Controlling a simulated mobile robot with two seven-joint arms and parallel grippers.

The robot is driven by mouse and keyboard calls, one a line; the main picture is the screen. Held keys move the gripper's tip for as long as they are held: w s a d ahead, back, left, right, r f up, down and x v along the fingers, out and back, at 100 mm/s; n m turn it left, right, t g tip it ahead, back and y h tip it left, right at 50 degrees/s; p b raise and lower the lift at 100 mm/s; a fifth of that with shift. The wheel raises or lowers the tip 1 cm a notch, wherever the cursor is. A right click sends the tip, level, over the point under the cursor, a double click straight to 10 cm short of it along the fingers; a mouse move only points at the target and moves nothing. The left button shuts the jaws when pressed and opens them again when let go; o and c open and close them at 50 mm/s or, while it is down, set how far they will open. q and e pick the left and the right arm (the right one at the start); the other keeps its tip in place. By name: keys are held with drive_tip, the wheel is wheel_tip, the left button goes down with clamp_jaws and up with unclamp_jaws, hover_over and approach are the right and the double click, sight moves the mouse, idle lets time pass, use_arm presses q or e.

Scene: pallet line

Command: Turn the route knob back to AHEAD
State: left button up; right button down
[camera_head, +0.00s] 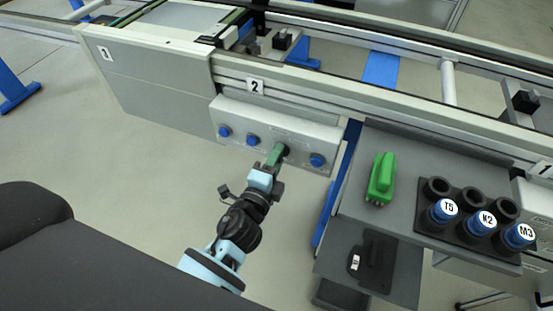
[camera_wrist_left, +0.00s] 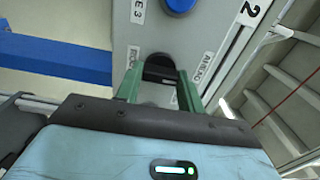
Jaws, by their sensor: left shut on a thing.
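The light grey control panel (camera_head: 300,135) is on the side of the conveyor line, under the number 2 plate. My left gripper (camera_head: 278,156) reaches it with its green fingers and is shut on the black route knob (camera_wrist_left: 158,72). In the left wrist view the knob sits between the two fingers (camera_wrist_left: 157,85), which partly hide it. The knob's exact pointing direction is hard to tell. My right gripper is not in view.
Blue buttons (camera_head: 252,140) sit left of the knob and another blue button (camera_head: 317,160) sits right of it. A grey shelf to the right holds a green block (camera_head: 381,178) and a black rack with blue-capped containers (camera_head: 443,211). The floor left of the panel is clear.

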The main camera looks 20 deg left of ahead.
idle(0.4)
use_arm(q)
drive_tip(key=o, duration=1)
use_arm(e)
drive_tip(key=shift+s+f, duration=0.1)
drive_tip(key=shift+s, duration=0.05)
